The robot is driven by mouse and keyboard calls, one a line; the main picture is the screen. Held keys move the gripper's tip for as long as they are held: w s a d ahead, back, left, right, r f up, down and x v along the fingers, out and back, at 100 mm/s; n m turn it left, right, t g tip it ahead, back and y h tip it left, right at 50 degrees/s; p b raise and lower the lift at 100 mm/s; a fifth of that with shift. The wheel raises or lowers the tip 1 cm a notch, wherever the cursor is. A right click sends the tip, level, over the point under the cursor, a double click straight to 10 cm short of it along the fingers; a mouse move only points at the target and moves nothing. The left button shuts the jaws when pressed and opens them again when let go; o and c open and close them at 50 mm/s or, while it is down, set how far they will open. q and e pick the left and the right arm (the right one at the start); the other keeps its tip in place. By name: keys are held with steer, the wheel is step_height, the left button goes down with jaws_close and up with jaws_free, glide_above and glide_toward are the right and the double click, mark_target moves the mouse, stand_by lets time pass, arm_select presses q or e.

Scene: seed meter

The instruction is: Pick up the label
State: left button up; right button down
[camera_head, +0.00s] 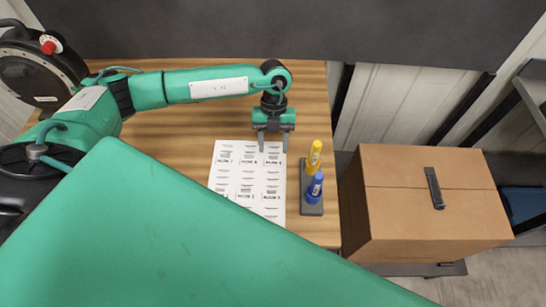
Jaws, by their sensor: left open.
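A white sheet of labels (247,191) with rows of small printed text lies on the wooden table. Single labels on it are too small to read clearly. My left gripper (273,146) points down over the sheet's upper right edge, with its two fingers apart and nothing seen between them. I cannot tell whether the fingertips touch the sheet. The lower left part of the sheet is hidden by a large green surface in front. My right gripper is not in view.
A dark stand (312,208) holding a yellow marker (314,157) and a blue marker (315,186) is just right of the sheet. A brown cardboard box (400,205) with a dark strip on top stands further right. The wooden table (180,150) is bare left of the sheet.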

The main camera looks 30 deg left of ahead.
arm_select(q)
steer(key=shift+x, duration=1.15)
steer(key=c, duration=0.9)
steer(key=shift+r, duration=0.2)
